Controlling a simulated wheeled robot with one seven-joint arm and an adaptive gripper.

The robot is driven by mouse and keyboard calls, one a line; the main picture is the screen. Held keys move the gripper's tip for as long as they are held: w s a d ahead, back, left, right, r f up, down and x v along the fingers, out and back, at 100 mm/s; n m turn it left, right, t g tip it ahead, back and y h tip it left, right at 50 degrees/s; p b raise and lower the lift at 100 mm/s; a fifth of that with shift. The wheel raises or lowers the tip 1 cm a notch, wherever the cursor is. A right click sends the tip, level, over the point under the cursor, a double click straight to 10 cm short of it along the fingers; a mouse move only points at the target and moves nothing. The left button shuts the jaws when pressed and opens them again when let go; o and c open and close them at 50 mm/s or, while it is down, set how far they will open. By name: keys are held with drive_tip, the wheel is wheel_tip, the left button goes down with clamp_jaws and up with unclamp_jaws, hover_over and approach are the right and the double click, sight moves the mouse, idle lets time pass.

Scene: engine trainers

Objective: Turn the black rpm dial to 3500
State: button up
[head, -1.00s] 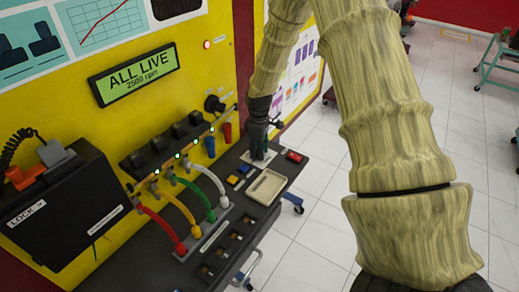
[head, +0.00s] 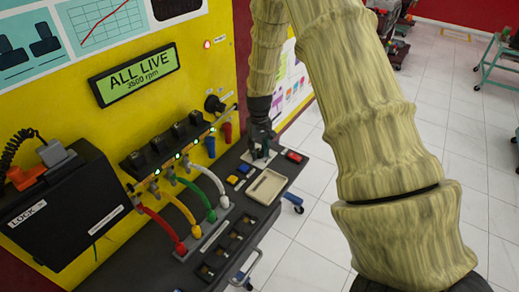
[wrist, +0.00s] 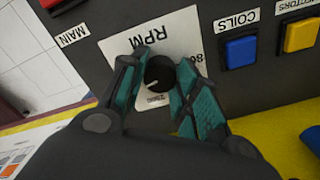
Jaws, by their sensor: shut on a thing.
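The black rpm dial (wrist: 159,74) is a round knob with a white pointer line, on a white plate marked RPM (wrist: 178,38) in the wrist view. My gripper (wrist: 159,66) is shut on the dial, with one teal-padded finger on each side. In the head view my gripper (head: 262,136) reaches down to the desk, and the dial is hidden there behind the fingers. The green display (head: 135,74) reads ALL LIVE and 3500 rpm.
A blue COILS button (wrist: 239,50) and a yellow button (wrist: 300,36) sit beside the plate. A red MAIN switch (head: 295,157) and a beige tray (head: 267,187) are near. Coloured cables (head: 180,213) arch over the desk at left. The yellow wall panel (head: 215,60) stands close behind.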

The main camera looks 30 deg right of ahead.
sight(259, 151)
drive_tip(key=shift+f+m, duration=0.15)
drive_tip(key=shift+m, duration=0.75)
drive_tip(key=o, duration=1)
drive_tip(key=shift+o, duration=0.2)
wheel_tip(259, 151, up, 12)
drive_tip(key=shift+w, duration=0.1)
